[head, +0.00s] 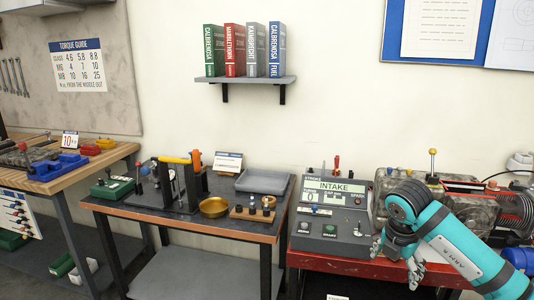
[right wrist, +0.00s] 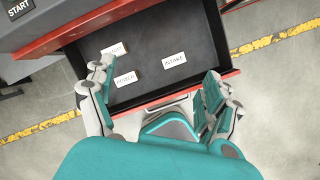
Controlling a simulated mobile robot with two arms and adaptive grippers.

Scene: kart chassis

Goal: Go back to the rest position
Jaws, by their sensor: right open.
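My right gripper (head: 396,260) hangs in front of the red bench (head: 345,266) at the right of the head view, its teal arm coming in from the right. In the right wrist view my right gripper (right wrist: 156,78) is open, with nothing between its fingers. It is over a black drawer (right wrist: 195,30) with a red front edge. In the drawer lie a white plate reading INTAKE (right wrist: 174,61) and two other small white plates whose words are hard to read. The left finger partly overlaps one plate. My left gripper is not in view.
A grey console (head: 330,215) with an INTAKE display stands on the red bench beside an engine (head: 470,205). Grey floor with a yellow line (right wrist: 255,45) surrounds the drawer.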

